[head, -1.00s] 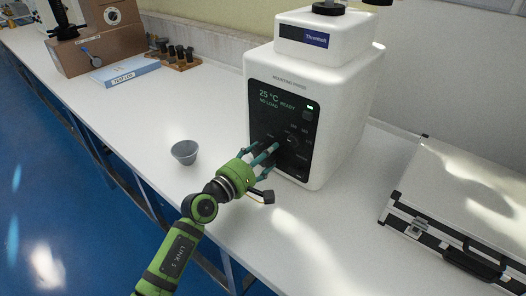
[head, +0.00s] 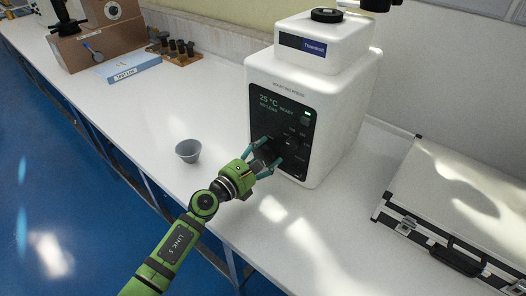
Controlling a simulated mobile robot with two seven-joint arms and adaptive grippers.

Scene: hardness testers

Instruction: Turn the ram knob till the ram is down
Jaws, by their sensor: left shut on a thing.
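The white mounting press (head: 350,110) stands on the bench with its black front panel (head: 265,103) facing me. The panel reads 25 °C, READY and NO LOAD. My left gripper (head: 272,156) is at the lower part of this panel, its teal fingers closed around the dark ram knob, which they mostly hide. On top of the press is a black round ring (head: 327,14); its opening is seen at a shallow angle, and no ram stands up above it. My right gripper is not in view.
A small grey cup (head: 188,151) stands left of my gripper. A silver case (head: 462,205) lies at the right. A blue-white test log (head: 134,68), a cardboard box (head: 95,50) and a wooden rack (head: 172,58) are at the back left. The bench front is clear.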

